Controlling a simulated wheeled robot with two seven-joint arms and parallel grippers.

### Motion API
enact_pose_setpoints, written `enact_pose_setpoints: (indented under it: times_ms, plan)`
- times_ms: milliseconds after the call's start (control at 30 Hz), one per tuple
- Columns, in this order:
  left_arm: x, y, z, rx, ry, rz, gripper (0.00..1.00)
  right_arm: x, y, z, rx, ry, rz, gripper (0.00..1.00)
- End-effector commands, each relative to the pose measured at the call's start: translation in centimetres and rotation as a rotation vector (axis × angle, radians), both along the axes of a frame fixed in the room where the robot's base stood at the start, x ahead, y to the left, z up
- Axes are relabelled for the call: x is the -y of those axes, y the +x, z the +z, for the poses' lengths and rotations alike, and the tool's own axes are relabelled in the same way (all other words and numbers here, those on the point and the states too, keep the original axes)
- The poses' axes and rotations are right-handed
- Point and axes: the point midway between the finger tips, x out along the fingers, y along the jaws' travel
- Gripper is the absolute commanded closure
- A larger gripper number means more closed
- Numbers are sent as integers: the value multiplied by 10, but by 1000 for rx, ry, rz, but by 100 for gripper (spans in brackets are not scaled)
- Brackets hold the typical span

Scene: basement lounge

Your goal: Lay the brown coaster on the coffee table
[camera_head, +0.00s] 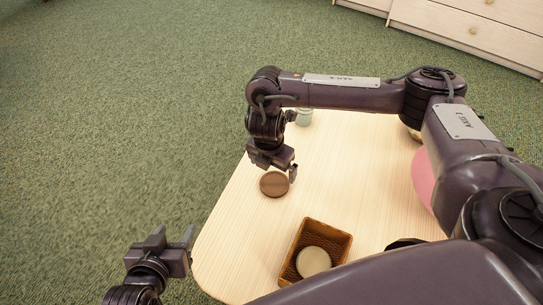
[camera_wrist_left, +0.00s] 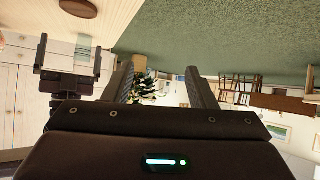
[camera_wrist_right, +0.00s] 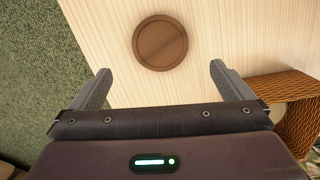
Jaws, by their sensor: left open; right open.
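The brown coaster (camera_head: 274,184) is a round wooden disc lying flat on the pale wood coffee table (camera_head: 232,240), near its left edge. My right gripper (camera_head: 272,172) is open and empty just above and beside the coaster. In the right wrist view the coaster (camera_wrist_right: 160,43) lies beyond the two open fingers (camera_wrist_right: 160,85), apart from them. My left gripper (camera_head: 174,240) is open and empty over the floor, left of the table. In the left wrist view its fingers (camera_wrist_left: 165,82) are apart, with the coaster (camera_wrist_left: 78,8) at the top edge.
A brown wicker basket (camera_head: 341,238) with a round pale item (camera_head: 313,262) stands on the table near the front. A greenish jar (camera_head: 304,117) stands at the back. A pink round thing (camera_head: 422,180) is at the right, partly hidden by my arm. Green carpet surrounds the table.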

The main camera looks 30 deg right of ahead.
Motion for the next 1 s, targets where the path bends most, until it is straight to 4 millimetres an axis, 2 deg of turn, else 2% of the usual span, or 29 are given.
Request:
enact_pose_setpoints:
  times_ms: [100,200,433,600,1000]
  plan:
    - [-4,-19,-21,-118,47,-10,49,0,0,8,1,-1,-1,0]
    - [-12,-34,-34,-221,94,-12,49,-2,0,20,1,0,1,0]
    - [-25,-62,-56,-383,163,-15,49,-3,-2,32,0,0,0,0]
    - [-28,-69,-61,-425,182,-16,49,-3,-2,35,0,0,0,0]
    - [-29,-70,-62,-427,183,-16,49,-3,-2,35,0,0,0,0]
